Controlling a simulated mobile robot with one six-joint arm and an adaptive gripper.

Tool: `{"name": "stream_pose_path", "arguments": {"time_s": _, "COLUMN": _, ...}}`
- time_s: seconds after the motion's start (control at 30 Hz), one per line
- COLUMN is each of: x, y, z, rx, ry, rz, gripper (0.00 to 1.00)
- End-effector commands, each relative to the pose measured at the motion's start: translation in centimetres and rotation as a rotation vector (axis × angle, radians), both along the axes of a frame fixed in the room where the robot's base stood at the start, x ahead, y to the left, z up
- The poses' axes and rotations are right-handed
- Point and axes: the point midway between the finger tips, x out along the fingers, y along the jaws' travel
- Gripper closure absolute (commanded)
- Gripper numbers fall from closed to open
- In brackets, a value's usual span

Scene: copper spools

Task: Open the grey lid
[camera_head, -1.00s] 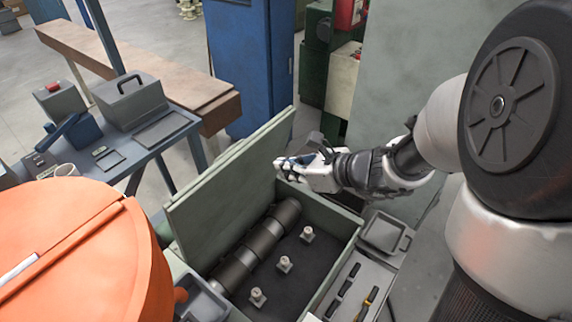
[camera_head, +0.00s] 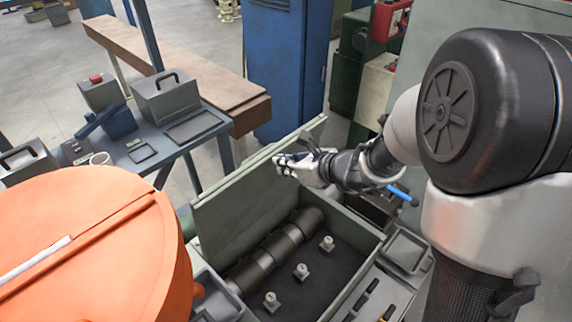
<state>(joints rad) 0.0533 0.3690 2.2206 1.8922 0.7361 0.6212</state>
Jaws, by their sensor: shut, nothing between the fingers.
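The grey-green lid (camera_head: 235,197) stands raised on the left side of the box (camera_head: 352,217), leaning up from its left edge. The box is open, and its dark inside shows. My gripper (camera_head: 281,163) is shut and empty. It is at the right part of the lid near its upper edge, above the box. I cannot tell whether its fingertips touch the lid.
A large orange drum (camera_head: 95,245) fills the lower left. A blue-grey table (camera_head: 195,140) with grey cases stands behind it. A blue cabinet (camera_head: 290,70) is at the back. A grey tray (camera_head: 405,252) with tools adjoins the box on the right.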

Motion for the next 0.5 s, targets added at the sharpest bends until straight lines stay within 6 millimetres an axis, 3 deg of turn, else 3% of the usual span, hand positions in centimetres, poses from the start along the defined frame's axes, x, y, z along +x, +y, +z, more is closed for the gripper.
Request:
{"name": "stream_pose_path", "arguments": {"time_s": 0.17, "x": 0.7, "y": 0.7, "z": 0.7, "rx": -0.017, "ry": 0.018, "rz": 0.004, "gripper": 1.00}}
{"name": "stream_pose_path", "arguments": {"time_s": 0.5, "x": 4.0, "y": 4.2, "z": 2.3, "rx": -0.101, "ry": 0.105, "rz": 0.006, "gripper": 1.00}}
